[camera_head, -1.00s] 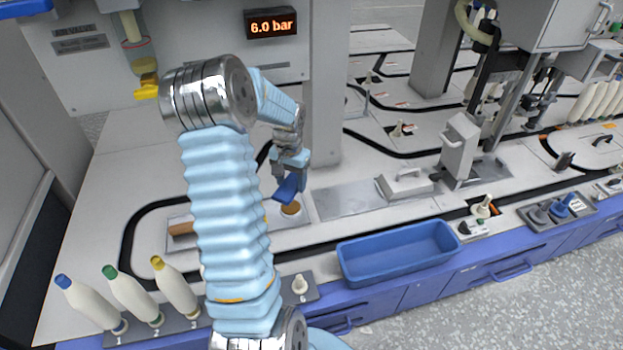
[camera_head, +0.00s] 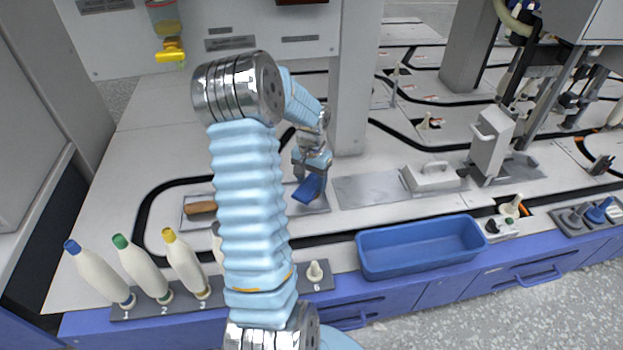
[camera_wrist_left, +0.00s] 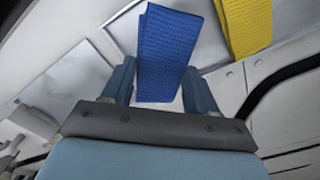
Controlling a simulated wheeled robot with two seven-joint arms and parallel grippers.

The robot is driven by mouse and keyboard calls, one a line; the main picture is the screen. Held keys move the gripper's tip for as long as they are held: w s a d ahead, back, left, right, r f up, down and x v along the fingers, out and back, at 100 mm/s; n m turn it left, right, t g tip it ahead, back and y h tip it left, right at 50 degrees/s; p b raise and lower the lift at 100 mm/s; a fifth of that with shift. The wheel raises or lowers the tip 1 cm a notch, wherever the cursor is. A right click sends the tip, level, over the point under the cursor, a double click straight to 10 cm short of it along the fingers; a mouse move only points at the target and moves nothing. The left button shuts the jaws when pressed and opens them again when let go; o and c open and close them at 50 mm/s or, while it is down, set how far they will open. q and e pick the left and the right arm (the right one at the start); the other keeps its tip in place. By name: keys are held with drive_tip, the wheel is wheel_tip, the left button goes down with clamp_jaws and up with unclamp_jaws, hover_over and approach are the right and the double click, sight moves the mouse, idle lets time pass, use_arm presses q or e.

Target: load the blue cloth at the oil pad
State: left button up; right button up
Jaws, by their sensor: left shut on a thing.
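The blue cloth (camera_head: 307,189) hangs from my left gripper (camera_head: 310,172), which is shut on it, above a metal plate (camera_head: 323,205) on the white worktop. In the left wrist view the folded, woven cloth (camera_wrist_left: 165,55) sits between the two fingers. The oil pad is not visible now; the cloth and gripper cover the spot where a round brown pad showed earlier. I cannot tell if the cloth touches it. My right gripper is not in view.
Bottles (camera_head: 143,267) stand in a numbered rack at the front left. A blue bin (camera_head: 420,248) lies at the front edge. A brown roll (camera_head: 201,208) lies left of my arm. A grey post (camera_head: 351,90) stands behind the gripper. A yellow woven piece (camera_wrist_left: 245,28) shows in the wrist view.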

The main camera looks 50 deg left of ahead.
sight(311, 182)
use_arm(q)
drive_tip(key=shift+f, duration=0.55)
idle(1.6)
wheel_tip(311, 182, up, 7)
drive_tip(key=p, duration=0.5)
drive_tip(key=shift+r, duration=0.1)
idle(0.4)
